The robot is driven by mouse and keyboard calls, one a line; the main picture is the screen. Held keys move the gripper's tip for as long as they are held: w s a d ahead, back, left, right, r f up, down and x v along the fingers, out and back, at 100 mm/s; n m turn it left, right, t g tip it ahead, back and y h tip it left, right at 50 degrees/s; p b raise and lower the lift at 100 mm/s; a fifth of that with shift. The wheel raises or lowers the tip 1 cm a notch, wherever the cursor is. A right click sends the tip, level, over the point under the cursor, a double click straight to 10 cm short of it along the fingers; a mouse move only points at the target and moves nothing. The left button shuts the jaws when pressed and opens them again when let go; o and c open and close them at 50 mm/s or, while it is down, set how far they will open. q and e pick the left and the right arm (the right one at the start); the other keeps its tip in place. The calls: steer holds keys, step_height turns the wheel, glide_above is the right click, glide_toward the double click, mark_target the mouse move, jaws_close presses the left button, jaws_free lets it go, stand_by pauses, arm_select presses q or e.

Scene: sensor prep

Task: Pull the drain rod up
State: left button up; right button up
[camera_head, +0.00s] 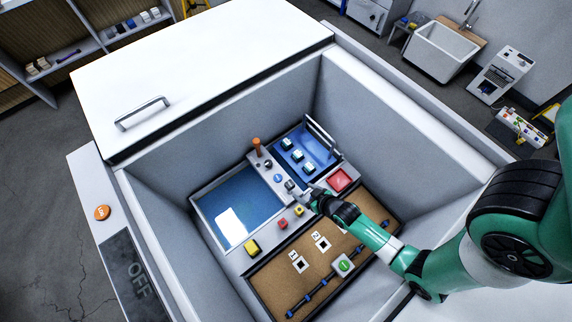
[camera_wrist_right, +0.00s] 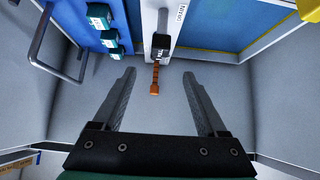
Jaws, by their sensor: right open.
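The drain rod (camera_head: 257,145) appears to be the upright orange-handled rod on the narrow panel between the two blue basins, near the back wall of the large box. It also shows in the right wrist view (camera_wrist_right: 154,80), in line with the gap between my fingers. My right gripper (camera_head: 298,190) is inside the box, to the right of the rod and nearer the front, apart from it. In the right wrist view its two fingers (camera_wrist_right: 158,74) are spread with nothing between them. My left gripper is not in view.
Small knobs and buttons sit on the panel near my gripper. A blue tray (camera_head: 294,159) with teal-topped blocks and a metal handle (camera_head: 321,137) lies to the right of the rod. A larger blue basin (camera_head: 238,196) is to the left. Grey walls enclose everything.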

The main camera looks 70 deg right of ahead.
mark_target(290, 184)
steer(key=b+x, duration=1)
steer(key=x, duration=0.1)
steer(key=shift+f, duration=0.3)
steer(key=shift+w+d+f+b, duration=0.2)
steer(key=shift+w+f+b, duration=0.1)
steer(key=shift+b, duration=0.15)
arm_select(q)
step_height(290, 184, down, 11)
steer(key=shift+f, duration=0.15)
arm_select(e)
steer(key=shift+r, duration=0.15)
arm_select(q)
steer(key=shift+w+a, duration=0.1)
arm_select(e)
jaws_close()
